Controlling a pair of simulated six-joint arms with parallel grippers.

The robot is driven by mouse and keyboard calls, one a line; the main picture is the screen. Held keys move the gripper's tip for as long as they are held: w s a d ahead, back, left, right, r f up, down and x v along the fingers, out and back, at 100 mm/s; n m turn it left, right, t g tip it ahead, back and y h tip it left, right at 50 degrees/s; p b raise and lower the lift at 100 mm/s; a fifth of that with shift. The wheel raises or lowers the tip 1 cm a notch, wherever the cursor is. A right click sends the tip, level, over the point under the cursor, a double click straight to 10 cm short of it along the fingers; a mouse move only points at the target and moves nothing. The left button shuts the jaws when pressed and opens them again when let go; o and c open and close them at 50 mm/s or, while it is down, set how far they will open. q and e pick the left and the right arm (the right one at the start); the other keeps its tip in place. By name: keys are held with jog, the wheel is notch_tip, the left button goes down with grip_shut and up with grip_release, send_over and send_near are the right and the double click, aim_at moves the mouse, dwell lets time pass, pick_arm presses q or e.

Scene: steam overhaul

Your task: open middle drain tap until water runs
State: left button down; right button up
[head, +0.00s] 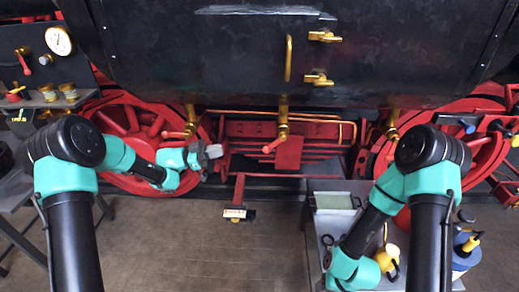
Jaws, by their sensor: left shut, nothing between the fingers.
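The middle drain tap (282,118) is a brass tap hanging from the underside of the black boiler, in the middle of the head view. Its red lever (274,145) points down and to the left. I see no water running from it. My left gripper (214,152) is shut and empty, to the left of the lever and apart from it, in front of the red wheel's right edge. My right gripper (328,241) is low, by the left side of the grey bench at the right; its fingers are too small to read.
Two more brass drain taps hang at left (190,118) and right (392,124). A green-topped tray (335,202), a yellow item (386,257) and a blue can (465,250) stand at lower right. A gauge (58,41) is at upper left.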

pick_arm(q)
send_near(274, 144)
jog(key=x, duration=0.2)
jog(key=shift+w+d+f, duration=0.25)
jog(key=shift+w+d, duration=0.15)
jog(key=shift+d, duration=0.25)
dwell(0.6)
